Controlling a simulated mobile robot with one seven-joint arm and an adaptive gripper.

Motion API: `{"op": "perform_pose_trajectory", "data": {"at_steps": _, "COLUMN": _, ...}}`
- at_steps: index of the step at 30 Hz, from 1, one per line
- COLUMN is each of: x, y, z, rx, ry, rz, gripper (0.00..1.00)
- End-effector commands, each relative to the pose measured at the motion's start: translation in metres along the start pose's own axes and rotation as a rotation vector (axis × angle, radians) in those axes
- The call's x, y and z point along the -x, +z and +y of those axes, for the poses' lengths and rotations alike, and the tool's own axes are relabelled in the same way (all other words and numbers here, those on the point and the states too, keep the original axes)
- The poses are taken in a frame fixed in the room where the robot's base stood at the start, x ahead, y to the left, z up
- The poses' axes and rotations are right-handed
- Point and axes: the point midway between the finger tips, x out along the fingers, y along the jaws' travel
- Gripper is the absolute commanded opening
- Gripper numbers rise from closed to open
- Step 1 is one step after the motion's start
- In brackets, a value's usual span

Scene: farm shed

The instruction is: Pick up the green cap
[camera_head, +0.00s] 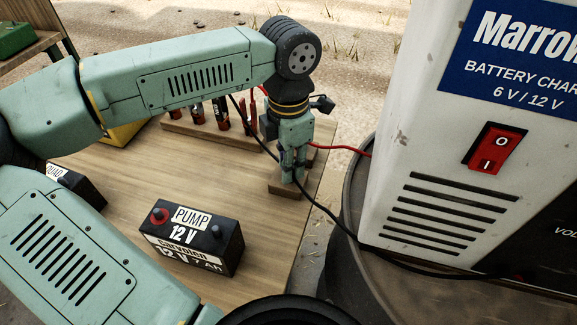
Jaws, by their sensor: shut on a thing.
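My gripper (293,178) points down at the far right of the wooden table, just over a small wooden block (285,190). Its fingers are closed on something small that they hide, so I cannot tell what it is. I cannot make out a green cap anywhere in this view. Whether the fingertips touch the block is too small to tell.
A black PUMP battery (198,240) stands at the table's front; another battery (75,188) is partly behind my arm. Several red-and-black cells (198,112) stand in a wooden rack behind. The charger (440,140) stands right, its black cable (335,219) passing close to my gripper.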

Motion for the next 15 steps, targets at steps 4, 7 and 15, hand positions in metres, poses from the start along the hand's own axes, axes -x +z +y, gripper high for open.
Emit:
{"op": "perform_pose_trajectory", "data": {"at_steps": 4, "x": 0.000, "y": 0.000, "z": 0.000, "rx": 0.000, "ry": 0.000, "rz": 0.000, "gripper": 0.07}}
{"op": "perform_pose_trajectory", "data": {"at_steps": 7, "x": 0.004, "y": 0.000, "z": 0.001, "rx": 0.000, "ry": 0.002, "rz": 0.000, "gripper": 0.07}}
{"op": "perform_pose_trajectory", "data": {"at_steps": 15, "x": 0.050, "y": 0.001, "z": 0.001, "rx": 0.002, "ry": 0.004, "rz": -0.002, "gripper": 0.07}}
